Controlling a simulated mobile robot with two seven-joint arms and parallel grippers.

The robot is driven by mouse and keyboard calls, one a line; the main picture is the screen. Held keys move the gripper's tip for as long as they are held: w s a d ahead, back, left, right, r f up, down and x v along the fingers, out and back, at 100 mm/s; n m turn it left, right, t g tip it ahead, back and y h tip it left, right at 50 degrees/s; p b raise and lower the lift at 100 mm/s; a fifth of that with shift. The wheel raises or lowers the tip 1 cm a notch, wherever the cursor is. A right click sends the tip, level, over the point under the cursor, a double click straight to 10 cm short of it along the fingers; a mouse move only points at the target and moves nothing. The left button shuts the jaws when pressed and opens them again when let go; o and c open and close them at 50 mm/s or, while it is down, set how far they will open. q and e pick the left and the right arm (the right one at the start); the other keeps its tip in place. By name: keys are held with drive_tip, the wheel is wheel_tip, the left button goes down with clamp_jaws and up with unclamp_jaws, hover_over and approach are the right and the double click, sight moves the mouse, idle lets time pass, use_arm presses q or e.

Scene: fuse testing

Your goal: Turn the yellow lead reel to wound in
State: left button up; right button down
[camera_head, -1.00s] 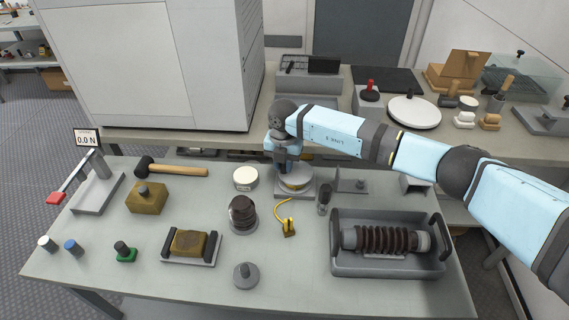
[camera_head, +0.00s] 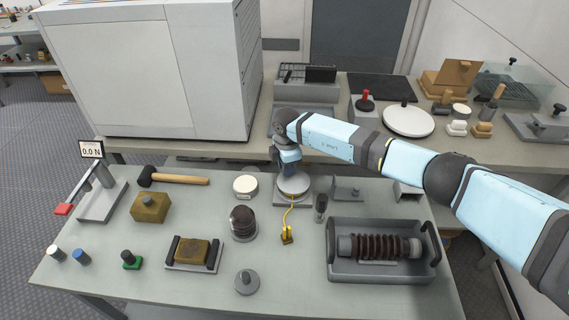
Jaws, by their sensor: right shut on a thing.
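The lead reel (camera_head: 293,186) is a pale round drum on a grey base towards the back middle of the table. A yellow lead (camera_head: 288,215) runs from it towards the front and ends in a yellow clip (camera_head: 287,236) lying on the table. My right gripper (camera_head: 288,172) points down over the reel, at its top. Its fingers are shut on the reel, though the wrist hides most of the grip. My left gripper is not in view.
A brown insulator (camera_head: 243,222) and a white round pot (camera_head: 245,186) stand left of the reel. A small dark-topped post (camera_head: 320,205) stands close on its right. A grey tray (camera_head: 337,270) holds a ribbed brown insulator (camera_head: 378,246).

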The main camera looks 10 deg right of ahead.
drive_tip(key=shift+w+d+r+m+p, duration=0.15)
drive_tip(key=shift+d+r+m+p, duration=0.15)
drive_tip(key=shift+m+p, duration=0.45)
drive_tip(key=m, duration=0.1)
drive_tip(key=m+p, duration=0.1)
drive_tip(key=shift+d+f+m, duration=0.1)
drive_tip(key=shift+d+m, duration=0.2)
drive_tip(key=shift+m, duration=0.05)
drive_tip(key=shift+d+f+m+p, duration=0.1)
drive_tip(key=shift+d+m+p, duration=0.2)
drive_tip(key=shift+m+p, duration=0.65)
drive_tip(key=c, duration=1)
unclamp_jaws()
